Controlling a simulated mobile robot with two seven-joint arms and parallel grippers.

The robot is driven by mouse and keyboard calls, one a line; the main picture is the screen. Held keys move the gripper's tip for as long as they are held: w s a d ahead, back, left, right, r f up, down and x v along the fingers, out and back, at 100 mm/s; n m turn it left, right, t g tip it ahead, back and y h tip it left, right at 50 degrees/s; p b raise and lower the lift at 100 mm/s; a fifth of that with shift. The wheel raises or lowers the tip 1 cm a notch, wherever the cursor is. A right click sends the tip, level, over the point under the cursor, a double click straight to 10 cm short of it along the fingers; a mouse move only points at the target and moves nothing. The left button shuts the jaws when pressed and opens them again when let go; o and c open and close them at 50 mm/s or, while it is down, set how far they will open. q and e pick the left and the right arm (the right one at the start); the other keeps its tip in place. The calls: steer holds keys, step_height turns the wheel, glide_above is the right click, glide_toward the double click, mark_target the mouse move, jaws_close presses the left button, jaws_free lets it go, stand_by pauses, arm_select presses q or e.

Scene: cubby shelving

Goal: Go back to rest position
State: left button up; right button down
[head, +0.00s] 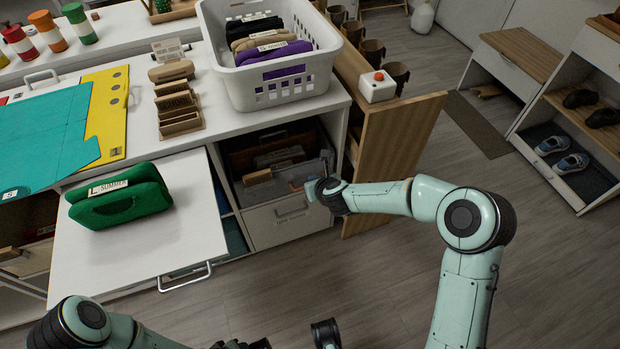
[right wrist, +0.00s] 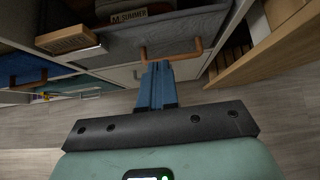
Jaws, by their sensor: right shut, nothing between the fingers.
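My right arm reaches in from the lower right in the head view. Its right gripper (head: 313,187) is in front of the open cubby under the counter. In the right wrist view the blue fingers of this gripper (right wrist: 156,70) are together with nothing between them. Just beyond them is a grey fabric bin (right wrist: 180,38) with a copper handle; I cannot tell whether the fingertips touch it. Parts of my left arm show along the bottom left of the head view, but its fingers are not visible.
A white basket (head: 275,85) with rolled items stands on the counter. A wooden panel (head: 395,150) juts out right of the cubby. The floor (head: 390,280) has open room on the right.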

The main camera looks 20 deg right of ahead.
arm_select(q)
steer(key=shift+s+d+r, duration=0.15)
steer(key=shift+s+r, duration=0.1)
steer(key=shift+s, duration=0.1)
arm_select(e)
steer(key=shift+v, duration=1.85)
